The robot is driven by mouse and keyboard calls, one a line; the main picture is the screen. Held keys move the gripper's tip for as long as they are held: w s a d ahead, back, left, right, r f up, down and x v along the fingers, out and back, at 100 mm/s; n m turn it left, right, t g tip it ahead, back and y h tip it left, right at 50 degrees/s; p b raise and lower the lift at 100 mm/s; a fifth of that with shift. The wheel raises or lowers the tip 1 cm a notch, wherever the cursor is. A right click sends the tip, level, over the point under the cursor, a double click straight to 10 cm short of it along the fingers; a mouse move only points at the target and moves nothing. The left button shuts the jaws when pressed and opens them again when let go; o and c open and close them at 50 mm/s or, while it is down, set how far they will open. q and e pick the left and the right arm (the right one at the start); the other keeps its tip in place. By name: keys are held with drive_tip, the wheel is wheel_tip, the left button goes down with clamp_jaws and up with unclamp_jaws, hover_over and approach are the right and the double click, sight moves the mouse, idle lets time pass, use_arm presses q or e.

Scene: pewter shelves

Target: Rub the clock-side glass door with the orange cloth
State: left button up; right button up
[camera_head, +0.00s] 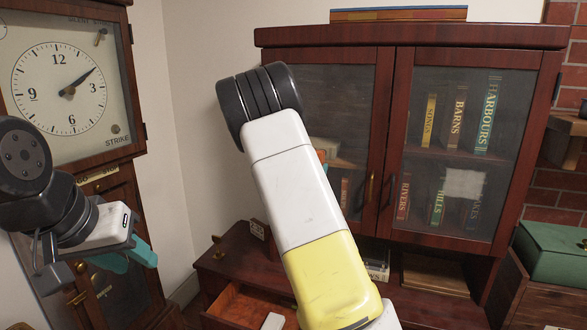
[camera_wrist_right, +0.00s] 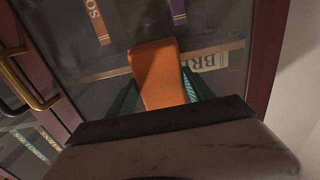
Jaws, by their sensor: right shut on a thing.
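The clock-side glass door (camera_head: 352,100) is the left door of the dark red wooden cabinet; its pane looks hazy grey. My right arm reaches up across it and hides much of it in the head view. In the right wrist view, my right gripper (camera_wrist_right: 162,92) is shut on the folded orange cloth (camera_wrist_right: 158,68), with teal fingers on both sides. The cloth lies over the pane (camera_wrist_right: 80,60); I cannot tell whether it touches the glass. My left gripper (camera_head: 138,252) hangs in front of the clock, empty as far as I see; its finger gap is unclear.
The tall clock (camera_head: 65,85) stands at left. The right glass door (camera_head: 450,140) has a pale patch (camera_head: 463,183) and books behind it. A brass handle (camera_wrist_right: 25,80) is beside the cloth. An open drawer (camera_head: 245,305) juts out below. A green box (camera_head: 552,252) stands at right.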

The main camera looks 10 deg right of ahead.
drive_tip(key=shift+s+d, duration=1.25)
drive_tip(key=shift+d, duration=0.65)
drive_tip(key=w+a, duration=0.6)
drive_tip(key=a, duration=0.3)
drive_tip(key=shift+w+a, duration=0.35)
drive_tip(key=shift+r, duration=0.15)
drive_tip(key=v, duration=0.6)
drive_tip(key=shift+a, duration=0.1)
drive_tip(key=v, duration=0.3)
idle(0.5)
